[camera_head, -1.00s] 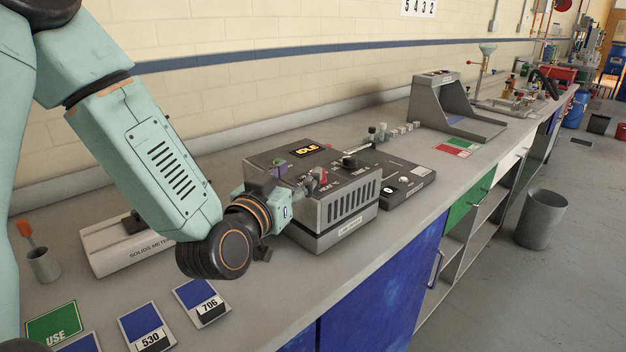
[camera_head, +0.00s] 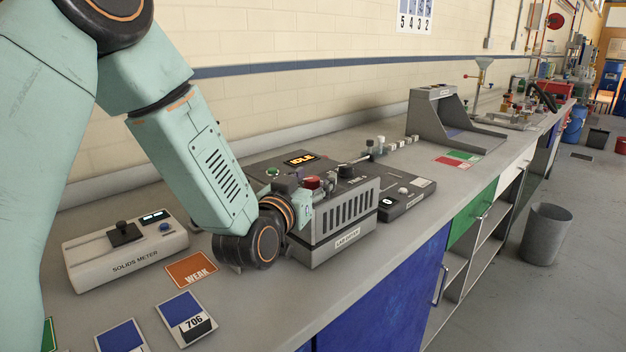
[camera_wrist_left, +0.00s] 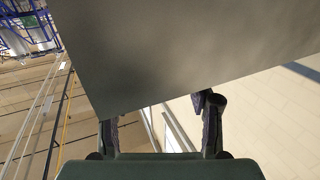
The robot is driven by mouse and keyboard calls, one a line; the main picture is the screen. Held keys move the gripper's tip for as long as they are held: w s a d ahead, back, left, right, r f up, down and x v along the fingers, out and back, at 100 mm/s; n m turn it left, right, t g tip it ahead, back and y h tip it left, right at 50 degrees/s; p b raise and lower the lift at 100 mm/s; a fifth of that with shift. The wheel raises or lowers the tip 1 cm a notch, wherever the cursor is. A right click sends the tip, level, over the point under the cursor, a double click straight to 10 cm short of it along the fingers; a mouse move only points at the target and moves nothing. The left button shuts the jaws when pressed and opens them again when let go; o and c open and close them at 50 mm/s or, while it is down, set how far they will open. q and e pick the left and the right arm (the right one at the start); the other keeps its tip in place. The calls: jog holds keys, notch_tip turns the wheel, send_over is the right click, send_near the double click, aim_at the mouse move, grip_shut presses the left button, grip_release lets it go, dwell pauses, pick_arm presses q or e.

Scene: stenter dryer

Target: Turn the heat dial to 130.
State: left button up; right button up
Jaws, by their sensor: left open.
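The grey lab stenter box (camera_head: 350,212) stands on the bench with a lit IDLE display (camera_head: 299,160). A black knob (camera_head: 346,171) and a red knob or button (camera_head: 312,182) show on its top. I cannot tell which control is the heat dial; its scale is too small to read, and my gripper hides part of the panel. My left gripper (camera_head: 322,190) is at the near-left part of the box top, close to the red control. In the left wrist view its two fingers (camera_wrist_left: 157,110) are apart, with a plain grey surface beyond them. My right gripper is not in view.
A solids meter (camera_head: 125,250) stands at the left. An orange WEAK card (camera_head: 191,269) and a blue 706 card (camera_head: 186,315) lie on the bench. A dark control unit (camera_head: 407,198) adjoins the box on the right. Beyond it, a grey stand (camera_head: 435,118) rises.

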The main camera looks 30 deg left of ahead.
pick_arm(q)
jog(key=shift+w+a+f, duration=0.2)
jog(key=shift+w+a, duration=0.05)
jog(key=shift+a, duration=0.15)
jog(key=shift+w+d+r, duration=0.1)
jog(key=shift+d, duration=0.25)
jog(key=shift+c, duration=0.2)
jog(key=shift+d, duration=0.1)
jog(key=shift+c, duration=0.7)
jog(key=shift+a, duration=0.35)
jog(key=c, duration=0.5)
jog(key=shift+d, duration=0.2)
jog(key=shift+c, duration=1.2)
jog(key=shift+a, duration=0.1)
grip_shut()
